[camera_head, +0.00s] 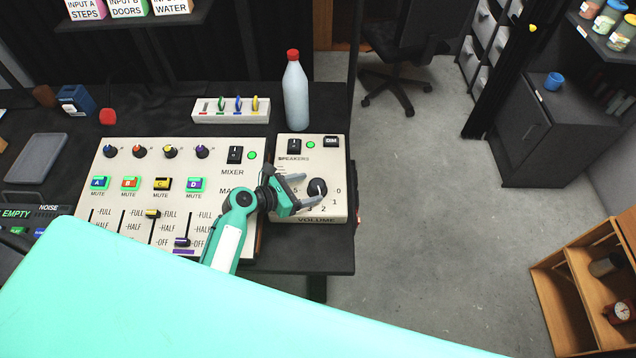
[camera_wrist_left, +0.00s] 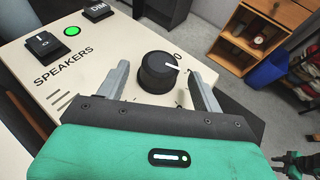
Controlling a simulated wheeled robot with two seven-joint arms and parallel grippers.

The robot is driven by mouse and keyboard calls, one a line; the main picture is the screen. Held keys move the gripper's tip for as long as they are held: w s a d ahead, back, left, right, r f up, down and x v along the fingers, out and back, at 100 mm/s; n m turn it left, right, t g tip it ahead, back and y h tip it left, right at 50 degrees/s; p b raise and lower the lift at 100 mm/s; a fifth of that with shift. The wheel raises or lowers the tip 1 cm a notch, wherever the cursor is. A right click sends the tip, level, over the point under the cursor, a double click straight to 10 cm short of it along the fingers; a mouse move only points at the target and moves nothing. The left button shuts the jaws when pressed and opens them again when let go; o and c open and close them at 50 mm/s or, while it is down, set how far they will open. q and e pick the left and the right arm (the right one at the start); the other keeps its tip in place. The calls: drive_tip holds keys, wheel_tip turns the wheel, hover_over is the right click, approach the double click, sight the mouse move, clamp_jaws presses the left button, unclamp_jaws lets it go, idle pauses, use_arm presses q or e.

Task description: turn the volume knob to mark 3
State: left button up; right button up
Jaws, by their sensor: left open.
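The black round volume knob (camera_head: 317,187) sits on the cream speaker panel (camera_head: 340,212), above the VOLUME label. It also shows in the left wrist view (camera_wrist_left: 157,73), where its white pointer line points right, near the printed 0. In the head view, marks 0, 1 and 2 show around it; mark 3 is hard to make out beside my gripper. My left gripper (camera_head: 309,193) is open, with its grey fingers on either side of the knob. In the left wrist view the fingers (camera_wrist_left: 157,80) look apart from the knob. Part of my right arm shows small at that view's lower right.
A mixer panel (camera_head: 120,200) with sliders and knobs lies left of the speaker panel. A red-capped bottle (camera_head: 296,95) stands behind it, next to a strip of coloured switches (camera_head: 231,113). The table ends just right of the panel; open floor lies beyond.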

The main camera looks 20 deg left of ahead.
sight(311, 187)
use_arm(q)
drive_tip(key=shift+x, duration=2.2)
drive_tip(key=shift+c, duration=0.2)
drive_tip(key=shift+a, duration=0.1)
drive_tip(key=c, duration=0.9)
